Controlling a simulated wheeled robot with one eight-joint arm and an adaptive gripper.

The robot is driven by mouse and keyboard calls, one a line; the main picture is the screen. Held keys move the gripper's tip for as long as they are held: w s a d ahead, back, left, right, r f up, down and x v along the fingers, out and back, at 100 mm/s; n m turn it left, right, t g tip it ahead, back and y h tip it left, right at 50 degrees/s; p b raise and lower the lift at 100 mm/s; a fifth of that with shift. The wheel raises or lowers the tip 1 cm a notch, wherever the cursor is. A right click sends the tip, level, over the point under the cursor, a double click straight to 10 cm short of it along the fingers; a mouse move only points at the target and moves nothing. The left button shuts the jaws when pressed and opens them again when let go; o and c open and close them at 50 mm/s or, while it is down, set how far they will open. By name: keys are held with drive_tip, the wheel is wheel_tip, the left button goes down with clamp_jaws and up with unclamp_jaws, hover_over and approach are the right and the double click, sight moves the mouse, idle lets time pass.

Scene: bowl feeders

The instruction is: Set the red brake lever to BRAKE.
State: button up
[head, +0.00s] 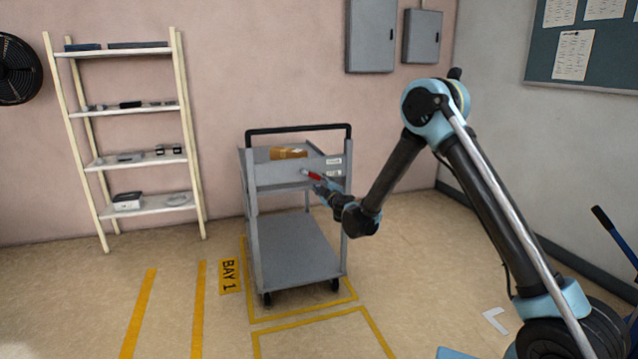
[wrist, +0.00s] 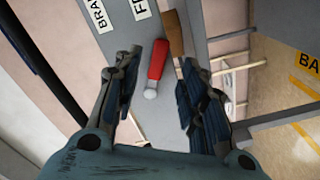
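The red brake lever (head: 313,174) is on the front panel of the grey cart (head: 290,252), left of two white labels. In the wrist view the lever (wrist: 157,62) has a round silver end at its lower end. Its red part slants up, towards the FR... label (wrist: 140,9) side rather than the BRA... label (wrist: 98,15), both cut off by the frame. My gripper (wrist: 160,58) is open, with one finger on each side of the lever and visible gaps. In the head view my gripper (head: 322,188) is at the panel, just below the lever.
A cardboard box (head: 288,153) sits on the cart's top, before its black handle (head: 298,128). A white shelf (head: 130,162) stands at left. The floor around the cart is clear, with yellow markings and a BAY 1 sign (head: 229,275).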

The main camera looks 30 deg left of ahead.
sight(316, 178)
drive_tip(key=shift+x, duration=2.7)
clamp_jaws()
